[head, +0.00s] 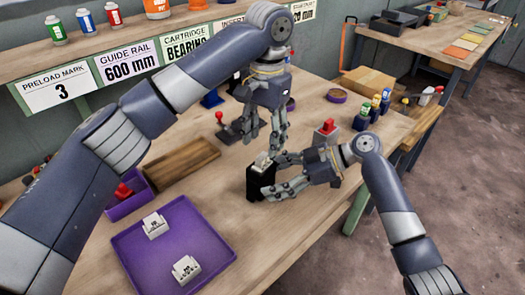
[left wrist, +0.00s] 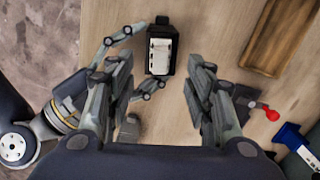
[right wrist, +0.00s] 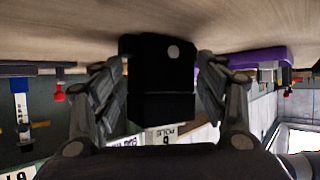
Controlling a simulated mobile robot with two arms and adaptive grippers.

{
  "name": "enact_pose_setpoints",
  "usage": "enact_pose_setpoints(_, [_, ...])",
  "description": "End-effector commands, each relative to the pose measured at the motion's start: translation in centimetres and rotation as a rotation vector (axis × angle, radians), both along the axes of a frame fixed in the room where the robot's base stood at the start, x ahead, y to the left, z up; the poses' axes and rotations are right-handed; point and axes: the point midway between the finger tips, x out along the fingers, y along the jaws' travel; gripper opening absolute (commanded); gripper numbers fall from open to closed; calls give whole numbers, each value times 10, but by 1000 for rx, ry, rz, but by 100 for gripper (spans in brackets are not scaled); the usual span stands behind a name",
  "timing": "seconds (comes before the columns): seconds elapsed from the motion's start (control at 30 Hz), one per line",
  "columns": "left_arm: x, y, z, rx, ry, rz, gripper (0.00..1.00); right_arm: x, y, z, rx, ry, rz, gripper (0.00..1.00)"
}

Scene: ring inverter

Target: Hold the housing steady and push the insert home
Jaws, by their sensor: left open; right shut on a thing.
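The black housing (head: 257,184) stands on the table. A white insert (head: 263,162) shows in its open top; how deep it sits is hard to tell. My right gripper (head: 272,175) is shut on the housing from the right, with a finger on each side of the housing (right wrist: 160,65) in the right wrist view. My left gripper (head: 265,143) points down just above the housing, open and empty. In the left wrist view the insert (left wrist: 160,56) lies inside the housing rim, ahead of and between the left fingers (left wrist: 164,75).
A purple tray (head: 212,232) at front left holds two white inserts (head: 155,225). The table's front right is clear.

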Motion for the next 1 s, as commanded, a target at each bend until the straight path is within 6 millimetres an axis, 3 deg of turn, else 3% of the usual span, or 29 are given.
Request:
enact_pose_setpoints(0.03, [1, 1, 12, 2, -6, 3, 48, -6, -1, -17, -25, 28, 5, 53])
enact_pose_setpoints(0.3, [2, -2, 50, 2, -4, 2, 48, -6, -1, -17, -25, 29, 5, 53])
enact_pose_setpoints(0.7, [1, -2, 57, 1, -2, 2, 48, -6, -2, -17, -25, 29, 5, 53])
enact_pose_setpoints(0.73, [1, -2, 57, 1, -2, 2, 46, -6, -2, -17, -25, 29, 5, 53])
enact_pose_setpoints(0.93, [2, 1, 55, -14, -30, -1, 0, -6, -2, -17, -25, 29, 5, 53])
enact_pose_setpoints(1.0, [2, 4, 52, -32, -59, -7, 0, -6, -2, -17, -25, 29, 5, 53])
